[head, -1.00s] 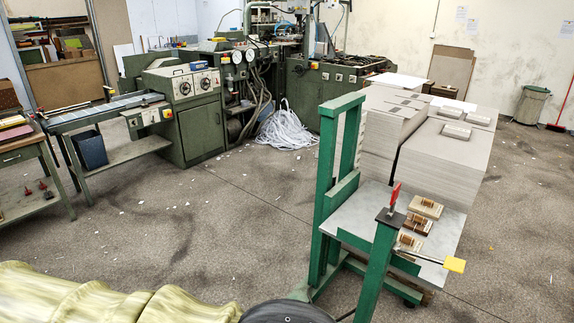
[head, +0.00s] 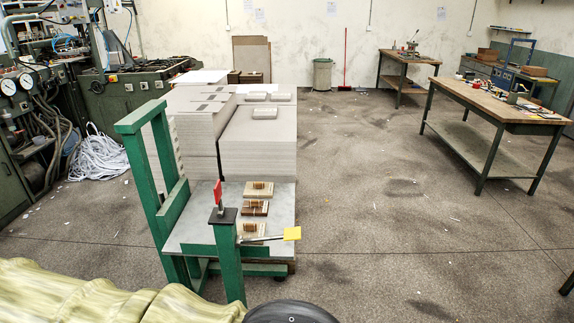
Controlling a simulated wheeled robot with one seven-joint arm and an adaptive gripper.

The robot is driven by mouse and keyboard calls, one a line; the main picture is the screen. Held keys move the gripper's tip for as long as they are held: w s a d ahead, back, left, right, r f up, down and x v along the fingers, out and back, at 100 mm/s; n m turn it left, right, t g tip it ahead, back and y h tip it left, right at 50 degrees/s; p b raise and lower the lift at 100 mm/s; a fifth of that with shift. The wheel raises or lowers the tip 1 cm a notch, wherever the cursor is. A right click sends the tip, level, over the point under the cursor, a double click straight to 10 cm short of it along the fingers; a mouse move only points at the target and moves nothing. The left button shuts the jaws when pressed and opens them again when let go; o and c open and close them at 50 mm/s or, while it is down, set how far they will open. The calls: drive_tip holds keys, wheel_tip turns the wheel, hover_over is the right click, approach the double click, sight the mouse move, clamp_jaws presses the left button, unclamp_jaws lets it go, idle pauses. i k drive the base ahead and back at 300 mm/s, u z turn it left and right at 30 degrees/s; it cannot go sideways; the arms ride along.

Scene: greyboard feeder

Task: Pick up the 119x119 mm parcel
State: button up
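A green-framed cart with a grey plate (head: 284,213) stands in front of the board stacks in the head view. Small flat grey pieces (head: 264,113) lie on top of the stacks. I cannot tell which is the 119x119 mm one. My gripper is not in view; only my sleeved arm shows along the bottom left.
Tall grey board stacks (head: 258,150) adjoin the cart. Green machines (head: 120,95) fill the left. Workbenches (head: 495,105) stand right. Floor right of the cart is clear.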

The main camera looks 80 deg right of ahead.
sight(246, 228)
drive_tip(key=z, duration=1.8)
